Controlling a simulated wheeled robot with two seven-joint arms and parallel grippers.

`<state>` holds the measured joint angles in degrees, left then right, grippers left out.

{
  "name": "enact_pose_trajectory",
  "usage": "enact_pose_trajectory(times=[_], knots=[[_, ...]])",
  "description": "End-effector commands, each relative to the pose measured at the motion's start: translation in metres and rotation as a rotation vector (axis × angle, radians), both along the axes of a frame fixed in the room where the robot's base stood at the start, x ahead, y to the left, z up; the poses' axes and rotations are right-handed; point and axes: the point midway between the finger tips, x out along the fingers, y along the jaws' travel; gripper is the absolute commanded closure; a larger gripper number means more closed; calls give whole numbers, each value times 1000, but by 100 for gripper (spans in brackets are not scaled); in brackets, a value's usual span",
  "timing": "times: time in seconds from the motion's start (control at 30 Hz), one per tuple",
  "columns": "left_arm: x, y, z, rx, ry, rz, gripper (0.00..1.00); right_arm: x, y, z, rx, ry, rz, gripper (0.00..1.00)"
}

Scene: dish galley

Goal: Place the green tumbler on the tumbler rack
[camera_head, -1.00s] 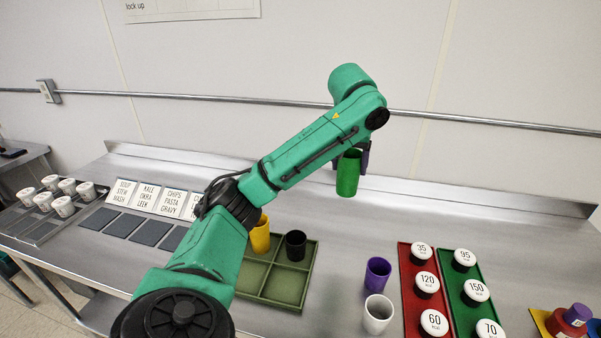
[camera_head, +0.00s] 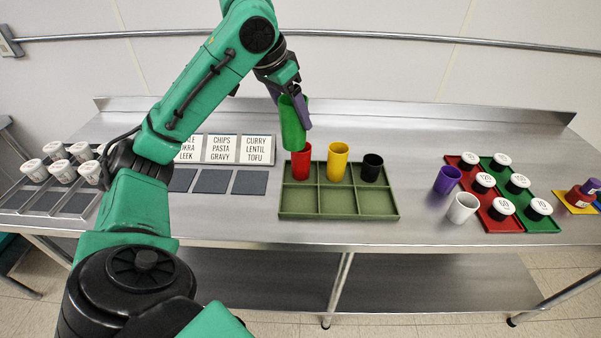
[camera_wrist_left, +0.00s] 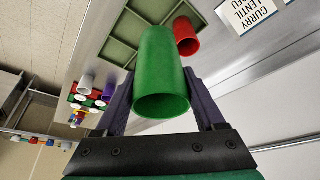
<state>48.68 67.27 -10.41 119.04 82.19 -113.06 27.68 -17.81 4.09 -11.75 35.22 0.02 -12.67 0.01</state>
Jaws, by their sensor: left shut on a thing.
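The green tumbler (camera_head: 291,124) is held tilted in my left gripper (camera_head: 297,108), above and just left of the red tumbler in the head view. In the left wrist view the green tumbler (camera_wrist_left: 160,75) sits between both fingers. The green tumbler rack (camera_head: 338,214) lies on the counter with six compartments. Its back row holds a red tumbler (camera_head: 301,162), a yellow tumbler (camera_head: 337,162) and a black tumbler (camera_head: 371,168). The front row is empty. In the left wrist view the rack (camera_wrist_left: 118,50) and red tumbler (camera_wrist_left: 186,36) show beyond the green one. My right gripper is not in view.
A purple tumbler (camera_head: 447,180) and a white tumbler (camera_head: 462,208) stand right of the rack. Red (camera_head: 482,199) and green trays (camera_head: 519,200) hold labelled white-topped items. Label cards (camera_head: 240,149) and dark pads (camera_head: 213,181) lie left. Counter front of the rack is clear.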

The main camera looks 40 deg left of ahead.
Motion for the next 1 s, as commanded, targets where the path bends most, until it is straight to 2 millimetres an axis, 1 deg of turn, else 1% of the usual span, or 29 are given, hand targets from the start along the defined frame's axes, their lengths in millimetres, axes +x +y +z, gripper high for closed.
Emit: enact_pose_trajectory(times=[0.03, 0.07, 0.2, 0.3, 0.43, 0.57, 0.6, 0.73, 0.8, 1.0], knots=[[0, 0, -16, 0, 7, -1, 85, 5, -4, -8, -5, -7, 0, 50], [-1, 0, -26, 2, 9, -1, 85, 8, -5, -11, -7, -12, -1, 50], [0, -1, -75, 0, 10, -2, 85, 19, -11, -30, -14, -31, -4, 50], [0, -1, -107, 0, 10, -1, 85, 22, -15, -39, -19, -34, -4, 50], [1, -2, -142, -2, 6, 0, 85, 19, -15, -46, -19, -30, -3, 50], [1, -2, -161, -2, 3, 0, 85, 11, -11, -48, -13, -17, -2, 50], [1, -2, -169, -1, 4, 1, 85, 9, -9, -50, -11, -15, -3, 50], [2, -2, -191, -1, 3, 1, 85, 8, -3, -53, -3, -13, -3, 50], [2, -2, -195, 0, 1, 1, 85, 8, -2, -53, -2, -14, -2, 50], [2, -1, -195, 1, 0, 1, 85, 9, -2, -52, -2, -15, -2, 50]])
